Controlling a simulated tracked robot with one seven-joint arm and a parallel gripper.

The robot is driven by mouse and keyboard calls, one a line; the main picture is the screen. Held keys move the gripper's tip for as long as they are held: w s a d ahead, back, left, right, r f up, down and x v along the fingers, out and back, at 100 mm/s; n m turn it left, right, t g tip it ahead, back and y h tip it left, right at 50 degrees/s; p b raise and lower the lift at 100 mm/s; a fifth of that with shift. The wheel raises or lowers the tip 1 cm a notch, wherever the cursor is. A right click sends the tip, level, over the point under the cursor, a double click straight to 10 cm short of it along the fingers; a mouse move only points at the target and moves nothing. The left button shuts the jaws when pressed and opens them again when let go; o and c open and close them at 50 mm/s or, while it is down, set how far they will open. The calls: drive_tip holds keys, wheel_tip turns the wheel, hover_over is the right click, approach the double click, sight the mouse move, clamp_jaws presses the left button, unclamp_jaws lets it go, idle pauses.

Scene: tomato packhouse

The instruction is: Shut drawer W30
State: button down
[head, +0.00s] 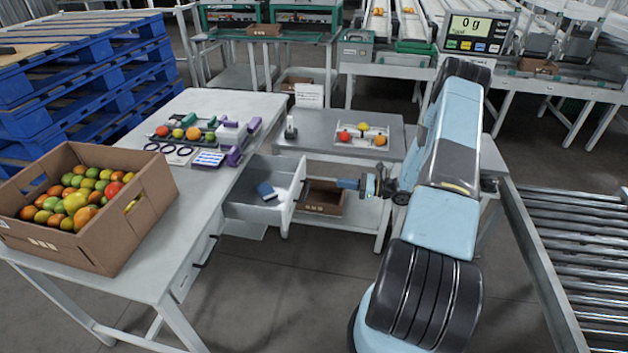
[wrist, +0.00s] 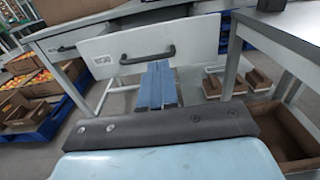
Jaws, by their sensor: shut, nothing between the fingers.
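My gripper (head: 340,183) is shut and empty. It is to the right of the drawer front and appears a short gap away from it. In the wrist view the blue fingers (wrist: 158,66) point at the front, just below the handle (wrist: 148,57).
A second drawer handle (head: 206,251) is on the left table (head: 150,250), nearer me. A grey table (head: 290,143) with tomatoes stands behind the open drawer, with a cardboard box (head: 322,198) on its lower shelf. A tomato carton (head: 125,235) sits on the left table. A roller conveyor (head: 575,240) is at right.

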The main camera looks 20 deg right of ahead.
sight(299, 177)
drive_tip(key=x, duration=1.3)
drive_tip(key=shift+w+a, duration=0.2)
drive_tip(key=shift+a, duration=0.15)
